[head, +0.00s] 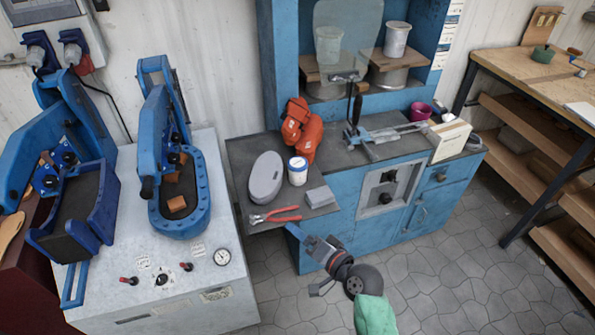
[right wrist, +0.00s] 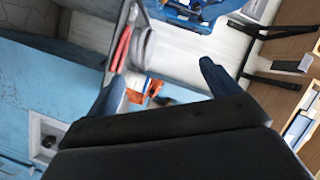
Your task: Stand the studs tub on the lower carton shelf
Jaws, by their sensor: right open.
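A small white tub with a blue band (head: 298,172), which looks like the studs tub, stands upright on the grey bench top in the head view. My right gripper (head: 303,260) is in front of the bench, below and apart from the tub. Its two blue fingers are spread with nothing between them in the right wrist view (right wrist: 163,86). Slanted wooden shelves sit under the table at the right: an upper one (head: 520,178) and a lower one (head: 562,258). I cannot tell for sure which is the carton shelf. My left gripper is out of view.
Around the tub lie a grey oval case (head: 266,178), red-handled pliers (head: 275,215), a grey block (head: 320,197) and an orange-red item (head: 300,128). A white box (head: 448,140) and magenta cup (head: 420,112) are farther right. The tiled floor (head: 450,265) is clear.

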